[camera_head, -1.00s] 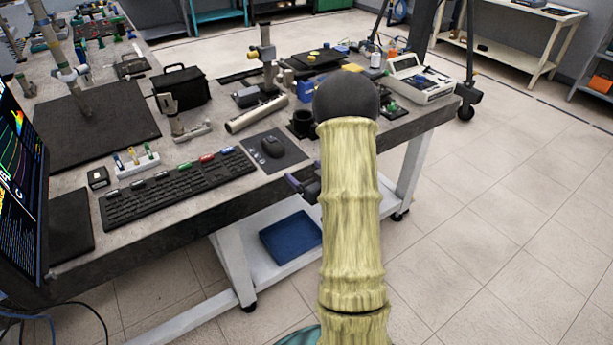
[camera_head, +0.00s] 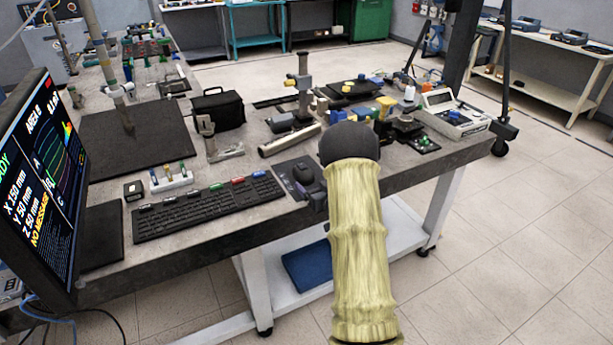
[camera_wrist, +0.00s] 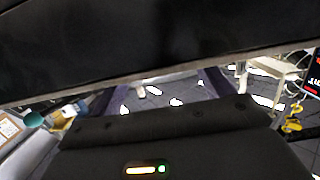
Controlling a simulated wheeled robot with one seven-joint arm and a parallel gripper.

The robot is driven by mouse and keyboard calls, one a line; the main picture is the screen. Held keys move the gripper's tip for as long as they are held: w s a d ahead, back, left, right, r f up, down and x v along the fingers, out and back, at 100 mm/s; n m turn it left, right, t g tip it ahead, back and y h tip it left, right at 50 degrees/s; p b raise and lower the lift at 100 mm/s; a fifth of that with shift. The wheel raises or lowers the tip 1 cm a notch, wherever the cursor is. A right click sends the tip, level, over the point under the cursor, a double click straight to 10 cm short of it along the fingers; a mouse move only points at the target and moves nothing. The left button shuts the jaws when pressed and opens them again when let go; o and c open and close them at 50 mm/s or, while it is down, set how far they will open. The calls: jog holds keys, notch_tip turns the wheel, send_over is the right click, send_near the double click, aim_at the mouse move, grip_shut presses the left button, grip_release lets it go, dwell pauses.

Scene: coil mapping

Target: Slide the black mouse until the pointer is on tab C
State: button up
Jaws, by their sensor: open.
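The black mouse (camera_head: 303,172) lies on its dark mat (camera_head: 290,168) to the right of the keyboard, partly hidden behind my arm and gripper. My gripper (camera_head: 312,192) is at the table's front edge by the mat, close to the mouse; I cannot tell whether it touches it. In the wrist view two dark fingers (camera_wrist: 160,92) stand apart, with a large black surface across the top that I cannot identify. The monitor (camera_head: 45,185) at the left shows "AREA B", coordinates, "NO MESSAGE" and small letters A and C beside coloured curves. I cannot make out the pointer.
The keyboard (camera_head: 208,207) is left of the mat. A metal tube (camera_head: 290,140), a black bag (camera_head: 218,108) and a white instrument (camera_head: 452,113) stand behind or to the right. A blue tray (camera_head: 308,267) is on the lower shelf. The floor on the right is clear.

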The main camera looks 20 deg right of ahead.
aim_at(310, 179)
jog(key=w, duration=0.3)
jog(key=w+f, duration=0.1)
jog(key=w, duration=0.1)
jog(key=shift+w, duration=0.35)
jog(key=shift+c, duration=0.4)
jog(key=shift+s, duration=0.1)
jog(key=c, duration=1)
